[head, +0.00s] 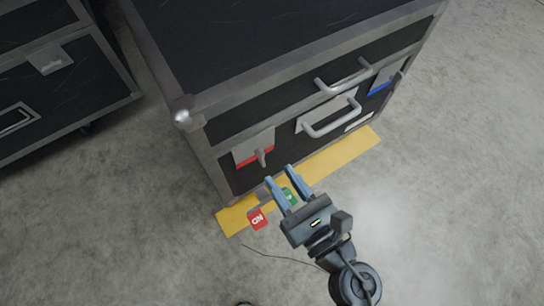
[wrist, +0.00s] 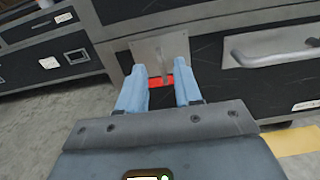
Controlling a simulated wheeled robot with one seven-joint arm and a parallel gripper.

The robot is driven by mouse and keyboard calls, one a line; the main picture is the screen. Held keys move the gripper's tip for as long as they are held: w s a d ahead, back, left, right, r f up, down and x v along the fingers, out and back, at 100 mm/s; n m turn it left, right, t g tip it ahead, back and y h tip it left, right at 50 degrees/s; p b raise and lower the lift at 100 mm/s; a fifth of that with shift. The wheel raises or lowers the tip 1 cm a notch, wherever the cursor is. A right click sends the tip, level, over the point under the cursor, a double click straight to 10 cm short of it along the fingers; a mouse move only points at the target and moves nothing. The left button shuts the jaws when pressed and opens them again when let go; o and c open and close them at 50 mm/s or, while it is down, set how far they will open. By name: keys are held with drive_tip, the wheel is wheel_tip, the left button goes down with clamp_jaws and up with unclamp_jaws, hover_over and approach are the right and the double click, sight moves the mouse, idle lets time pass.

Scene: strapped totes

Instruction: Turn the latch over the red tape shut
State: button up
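A black case with grey metal edges (head: 290,50) carries a latch (head: 261,157) on a pale plate at the left of its front. Red tape (head: 243,160) runs along the lower part of the plate. In the wrist view the latch's grey lever (wrist: 163,62) points roughly downward over the red tape (wrist: 155,81). My gripper (head: 279,174) is open and empty, just in front of and below the latch. In the wrist view the open gripper (wrist: 157,70) has the lever between its fingertips in the picture. I cannot see contact.
A second latch with blue tape (head: 380,88) sits at the case's right. Grey bar handles (head: 332,118) stick out between them. Another case (head: 50,85) stands left. Floor at right is clear.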

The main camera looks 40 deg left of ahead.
sight(264, 156)
drive_tip(key=b+x, duration=0.1)
drive_tip(key=x, duration=0.7)
drive_tip(key=shift+f, duration=0.1)
drive_tip(key=shift+c, duration=0.4)
clamp_jaws()
